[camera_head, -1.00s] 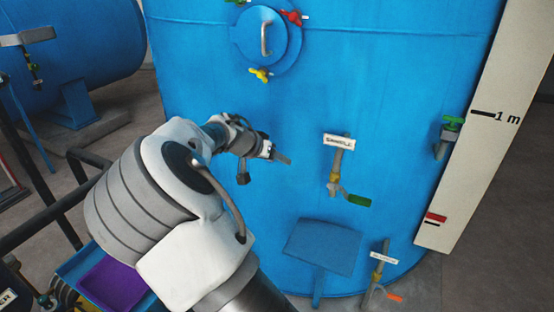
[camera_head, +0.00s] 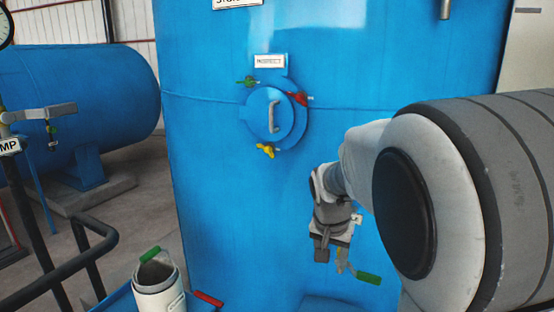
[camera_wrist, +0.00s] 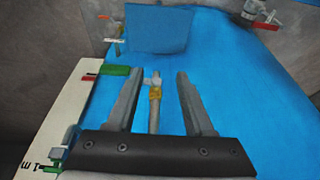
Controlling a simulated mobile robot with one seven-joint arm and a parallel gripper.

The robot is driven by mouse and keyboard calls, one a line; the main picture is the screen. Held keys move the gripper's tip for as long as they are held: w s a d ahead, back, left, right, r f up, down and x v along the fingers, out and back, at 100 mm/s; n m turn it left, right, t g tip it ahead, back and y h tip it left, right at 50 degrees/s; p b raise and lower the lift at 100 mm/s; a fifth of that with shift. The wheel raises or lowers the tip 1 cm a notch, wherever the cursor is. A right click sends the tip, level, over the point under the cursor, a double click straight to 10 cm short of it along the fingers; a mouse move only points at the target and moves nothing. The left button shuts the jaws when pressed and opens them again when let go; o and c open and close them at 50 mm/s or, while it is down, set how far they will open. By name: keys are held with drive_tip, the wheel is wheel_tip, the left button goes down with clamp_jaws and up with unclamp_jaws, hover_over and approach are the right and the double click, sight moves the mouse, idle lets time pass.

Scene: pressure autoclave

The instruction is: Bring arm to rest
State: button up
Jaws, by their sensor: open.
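My gripper (camera_head: 322,250) is in front of the blue tank, at the right of the hatch and below it, and points downward in the head view. In the wrist view my gripper (camera_wrist: 158,75) has its two fingers spread apart, with nothing held between them. A sampling valve with a green handle (camera_head: 367,278) is partly hidden behind my gripper in the head view. In the wrist view its pipe with a yellow fitting (camera_wrist: 155,93) appears between the fingers; I cannot tell the distance. My large arm link covers the right of the head view.
The blue tank (camera_head: 215,190) fills the middle, with a round hatch (camera_head: 272,117) bearing coloured clamps. A white canister (camera_head: 160,290) with a green handle stands at lower left. A dark railing (camera_head: 60,270) is at left. A blue plate (camera_wrist: 157,30) shows in the wrist view.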

drive_tip(key=s+d+r+n+t, duration=0.1)
drive_tip(key=s+r+n, duration=0.1)
drive_tip(key=s, duration=1)
drive_tip(key=s+d+r+n+t+y, duration=0.1)
drive_tip(key=s+r+n, duration=0.2)
drive_tip(key=s, duration=0.9)
wheel_tip(320, 180, up, 2)
drive_tip(key=shift+s+r, duration=0.15)
drive_tip(key=shift+s, duration=0.05)
